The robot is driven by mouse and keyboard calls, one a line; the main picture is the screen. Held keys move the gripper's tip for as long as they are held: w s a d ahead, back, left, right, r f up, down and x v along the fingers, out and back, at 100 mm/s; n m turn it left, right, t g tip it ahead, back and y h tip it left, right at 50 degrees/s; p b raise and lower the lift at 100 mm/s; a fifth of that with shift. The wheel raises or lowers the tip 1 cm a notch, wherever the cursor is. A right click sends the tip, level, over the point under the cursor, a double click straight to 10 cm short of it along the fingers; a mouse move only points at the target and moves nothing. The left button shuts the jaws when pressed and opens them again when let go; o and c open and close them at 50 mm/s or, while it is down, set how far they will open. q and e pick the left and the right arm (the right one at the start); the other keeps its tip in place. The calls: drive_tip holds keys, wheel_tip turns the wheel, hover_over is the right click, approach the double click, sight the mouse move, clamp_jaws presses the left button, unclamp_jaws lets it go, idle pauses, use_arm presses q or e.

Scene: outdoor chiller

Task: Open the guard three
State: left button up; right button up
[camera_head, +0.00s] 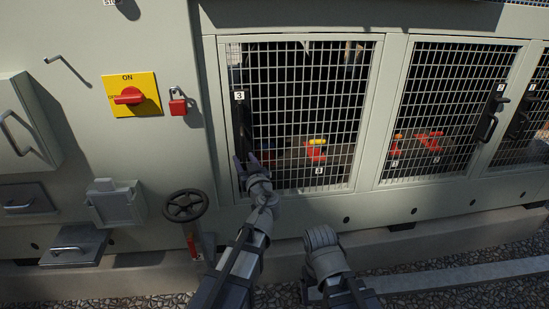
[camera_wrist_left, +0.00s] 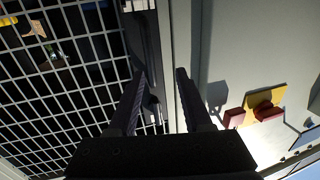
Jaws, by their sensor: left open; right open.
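Guard three (camera_head: 300,115) is the leftmost wire mesh door, marked with a 3 tag, and it sits closed in its pale frame. Its black upright handle (camera_head: 242,125) is on the door's left edge, and it also shows in the left wrist view (camera_wrist_left: 152,50). My left gripper (camera_head: 246,164) is open at the lower end of the handle. In the left wrist view its two fingers (camera_wrist_left: 160,82) stand apart, with the handle's lower part near the left finger. I cannot tell if they touch. My right gripper (camera_head: 320,238) is low in front of the panel, its fingers hard to make out.
Guard two (camera_head: 450,110), another mesh door, is to the right. A yellow switch plate (camera_head: 146,82) with a red knob and a red padlock (camera_head: 178,104) are left of guard three. A black handwheel (camera_head: 186,205) stands below. Gravel and a kerb run along the front.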

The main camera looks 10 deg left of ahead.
sight(244, 147)
use_arm(q)
drive_tip(key=shift+t+h, duration=0.3)
drive_tip(key=shift+h, duration=0.1)
drive_tip(key=x, duration=0.5)
drive_tip(key=d+x, duration=0.1)
drive_tip(key=x, duration=0.2)
drive_tip(key=shift+w+d, duration=0.1)
drive_tip(key=shift+w, duration=0.25)
drive_tip(key=shift+c, duration=0.4)
clamp_jaws()
idle(0.5)
